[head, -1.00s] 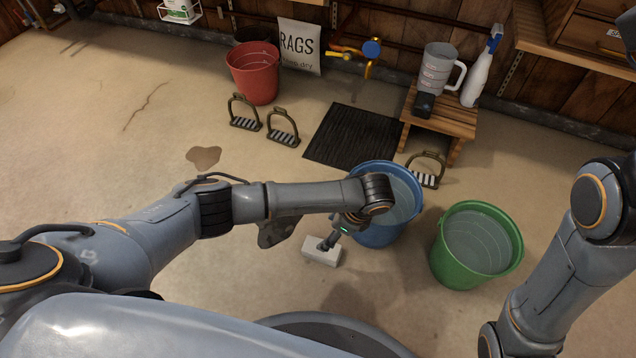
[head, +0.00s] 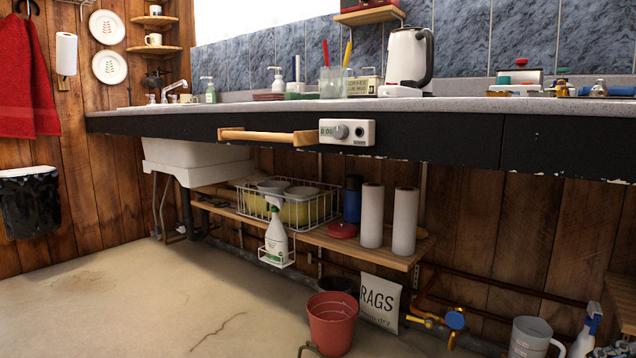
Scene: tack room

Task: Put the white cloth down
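No white cloth can be made out in the head view. Neither of my grippers is in view, so what they hold is hidden. A white bag marked RAGS (head: 380,303) stands against the wooden wall under the counter, behind the red bucket (head: 332,325).
The counter (head: 290,106) carries a kettle (head: 407,58) and has a wooden rail (head: 266,136) on its front. A low shelf (head: 345,240) holds paper rolls (head: 372,217) and a wire basket (head: 322,206). A red towel (head: 28,80) hangs left. The left floor (head: 110,305) is clear.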

